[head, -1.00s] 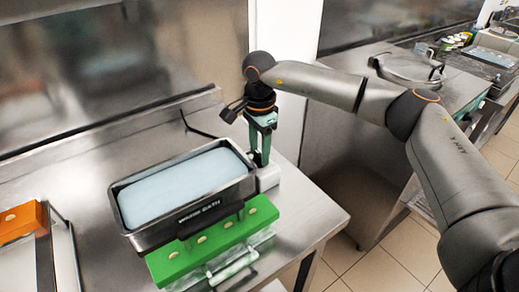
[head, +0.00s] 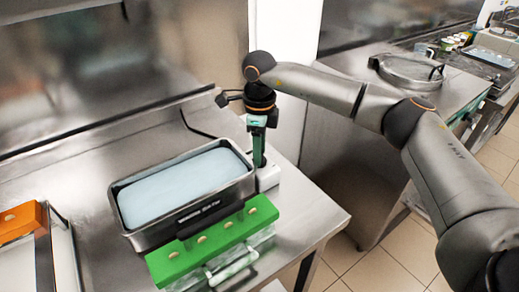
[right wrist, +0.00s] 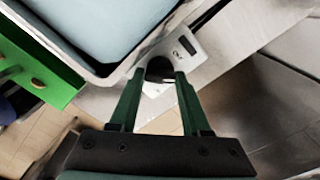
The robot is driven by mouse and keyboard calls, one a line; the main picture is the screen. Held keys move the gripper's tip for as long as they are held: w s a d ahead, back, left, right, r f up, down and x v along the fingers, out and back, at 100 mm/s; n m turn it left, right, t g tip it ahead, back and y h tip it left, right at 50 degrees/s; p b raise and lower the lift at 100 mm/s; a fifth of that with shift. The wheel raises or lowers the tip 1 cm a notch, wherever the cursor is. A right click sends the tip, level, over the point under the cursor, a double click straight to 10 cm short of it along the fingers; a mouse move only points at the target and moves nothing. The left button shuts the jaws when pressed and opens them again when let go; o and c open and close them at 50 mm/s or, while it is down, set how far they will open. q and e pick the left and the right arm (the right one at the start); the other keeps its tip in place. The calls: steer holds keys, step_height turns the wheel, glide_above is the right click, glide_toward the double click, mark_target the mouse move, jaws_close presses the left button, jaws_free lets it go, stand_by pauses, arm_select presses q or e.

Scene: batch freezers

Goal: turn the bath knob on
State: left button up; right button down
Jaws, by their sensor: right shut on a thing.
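The bath (head: 150,238) is a dark metal tub filled with pale blue, standing on the steel counter. A white control box (head: 268,178) with a small display sits at its right end. The dark round bath knob (right wrist: 160,68) is on top of that box in the right wrist view. My right gripper (head: 259,163) points down over the box. Its green fingers are shut on the knob, one on each side, also in the right wrist view (right wrist: 158,76). The fingers hide the knob in the head view. My left gripper is not in view.
A green rack (head: 213,240) with pale round pieces stands along the bath's front. An orange block (head: 20,220) is at the far left. A round steel lid (head: 408,70) lies on the back right counter. The counter right of the bath is bare.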

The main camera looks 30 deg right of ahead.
steer(key=m, duration=0.4)
steer(key=shift+m, duration=0.3)
steer(key=shift+r+m, duration=0.1)
steer(key=shift+m, duration=1.8)
steer(key=shift+c, duration=1.8)
jaws_free()
